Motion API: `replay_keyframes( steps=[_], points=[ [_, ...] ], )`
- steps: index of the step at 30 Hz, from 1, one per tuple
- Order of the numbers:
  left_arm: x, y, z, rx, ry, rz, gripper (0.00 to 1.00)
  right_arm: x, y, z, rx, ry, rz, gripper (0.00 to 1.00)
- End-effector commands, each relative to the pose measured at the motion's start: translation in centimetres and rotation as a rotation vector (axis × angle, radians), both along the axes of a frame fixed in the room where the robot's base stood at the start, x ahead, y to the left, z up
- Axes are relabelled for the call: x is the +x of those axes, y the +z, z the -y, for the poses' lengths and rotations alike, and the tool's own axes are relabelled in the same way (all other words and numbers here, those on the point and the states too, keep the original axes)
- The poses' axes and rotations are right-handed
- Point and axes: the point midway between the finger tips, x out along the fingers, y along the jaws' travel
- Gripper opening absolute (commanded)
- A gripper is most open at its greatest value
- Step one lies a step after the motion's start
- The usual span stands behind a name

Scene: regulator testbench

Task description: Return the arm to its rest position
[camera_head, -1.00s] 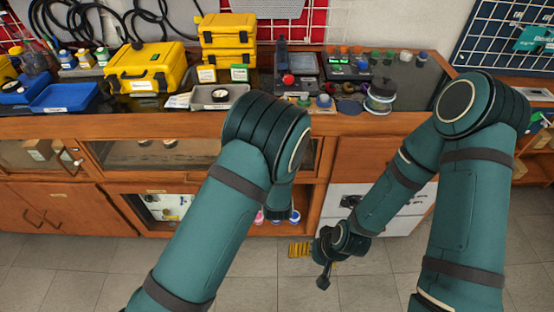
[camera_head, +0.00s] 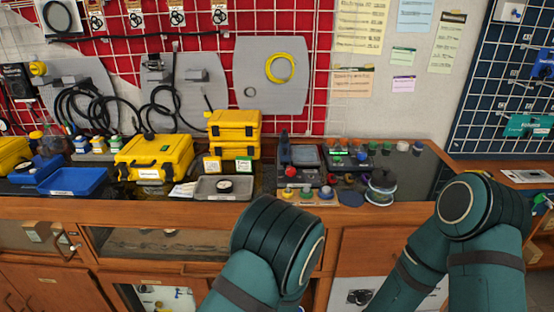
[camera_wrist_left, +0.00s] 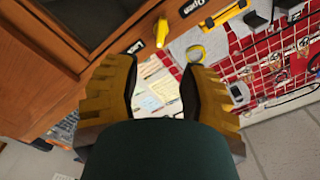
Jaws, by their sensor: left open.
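My left arm (camera_head: 275,243) shows in the head view as a teal elbow in front of the bench; its gripper is outside that view. In the left wrist view my left gripper (camera_wrist_left: 160,88) has its two brown-yellow fingers spread apart, with nothing between them. My right arm (camera_head: 470,235) is bent at the right of the head view, its elbow near the bench's right end. Its gripper is below the frame and hidden.
The wooden bench (camera_head: 60,210) carries yellow cases (camera_head: 155,158), a blue bin (camera_head: 78,180), a grey tray (camera_head: 222,192) and a cluster of small devices (camera_head: 305,165). A red grid wall (camera_head: 318,70) stands behind. A yellow knob (camera_wrist_left: 161,32) shows in the left wrist view.

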Motion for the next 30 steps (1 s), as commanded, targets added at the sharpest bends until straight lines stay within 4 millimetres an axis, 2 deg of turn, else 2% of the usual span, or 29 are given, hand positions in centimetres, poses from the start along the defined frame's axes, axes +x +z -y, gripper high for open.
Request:
replay_keyframes(
  steps=[2, 5, 8, 12, 15, 21, 24, 27, 30],
  points=[
    [-0.1, -1.2, -1.1, -0.036, 0.014, -0.063, 0.42, 0.0, 0.0, 0.0, 0.0, 0.0, 0.0, 0.91],
    [-0.7, -4.2, -3.4, -0.139, 0.047, -0.223, 0.42, 0.0, 0.0, 0.0, 0.0, 0.0, 0.0, 0.91],
    [-2.5, -8.1, -6.1, -0.297, 0.099, -0.446, 0.42, 0.0, 0.0, 0.0, 0.0, 0.0, 0.0, 0.91],
    [-7.0, -12.5, -8.6, -0.537, 0.186, -0.759, 0.42, 0.0, 0.0, 0.0, 0.0, 0.0, 0.0, 0.91],
    [-10.8, -14.2, -9.7, -0.697, 0.252, -0.964, 0.42, 0.0, 0.0, 0.0, 0.0, 0.0, 0.0, 0.91],
    [-17.6, -15.0, -10.7, -0.928, 0.37, -1.281, 0.42, 0.0, 0.0, 0.0, 0.0, 0.0, 0.0, 0.91],
    [-19.7, -14.8, -10.9, -0.983, 0.406, -1.372, 0.42, 0.0, 0.0, 0.0, 0.0, 0.0, 0.0, 0.91],
    [-20.8, -14.6, -11.0, -1.01, 0.426, -1.419, 0.42, 0.0, 0.0, 0.0, 0.0, 0.0, 0.0, 0.91],
    [-21.1, -14.6, -11.0, -1.013, 0.429, -1.429, 0.42, 0.0, 0.0, 0.0, 0.0, 0.0, 0.0, 0.91]
  ],
)
